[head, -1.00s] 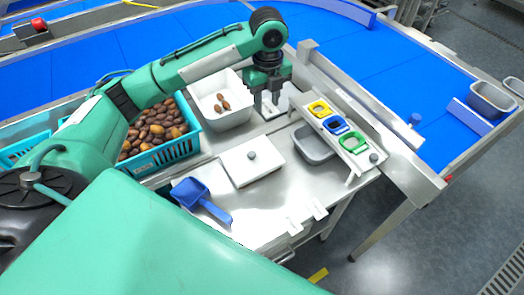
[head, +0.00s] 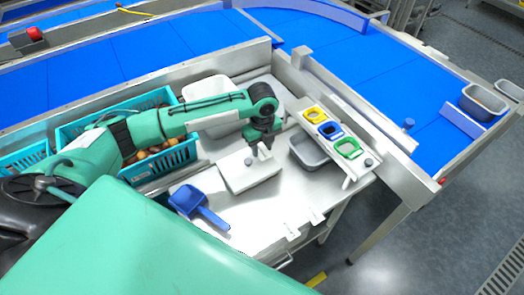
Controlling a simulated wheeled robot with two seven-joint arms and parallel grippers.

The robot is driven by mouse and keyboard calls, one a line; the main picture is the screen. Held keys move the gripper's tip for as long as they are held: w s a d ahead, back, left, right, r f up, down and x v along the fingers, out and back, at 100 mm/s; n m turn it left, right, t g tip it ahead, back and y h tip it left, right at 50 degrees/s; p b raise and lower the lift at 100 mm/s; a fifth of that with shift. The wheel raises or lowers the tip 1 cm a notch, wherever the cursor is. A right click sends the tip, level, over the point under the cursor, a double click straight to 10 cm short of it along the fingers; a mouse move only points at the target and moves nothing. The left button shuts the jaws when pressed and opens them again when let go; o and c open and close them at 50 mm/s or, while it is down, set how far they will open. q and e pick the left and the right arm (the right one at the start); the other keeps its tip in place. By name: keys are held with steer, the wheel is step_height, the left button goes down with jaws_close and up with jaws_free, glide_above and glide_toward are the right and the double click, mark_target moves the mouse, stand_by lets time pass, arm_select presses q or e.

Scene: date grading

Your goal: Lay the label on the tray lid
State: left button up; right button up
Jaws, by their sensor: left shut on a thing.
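My left gripper (head: 263,152) points down over the lid's back right part, to the right of the knob. It is shut on a small pale thing, which I take to be the label. The label is mostly hidden by the fingers and blends with the white lid, so I cannot tell whether it touches the lid. My right gripper is not in view.
A grey tub (head: 308,152) and a rack with yellow, blue and green frames (head: 328,130) stand close right. A blue scoop (head: 188,199) lies front left. The front table is mostly clear.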

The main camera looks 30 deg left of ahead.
mark_target(262, 152)
arm_select(q)
steer(key=shift+f, duration=1.5)
steer(key=o, duration=0.7)
steer(key=shift+f, duration=0.1)
steer(key=shift+c, duration=0.2)
step_height(262, 152, up, 12)
steer(key=b, duration=0.1)
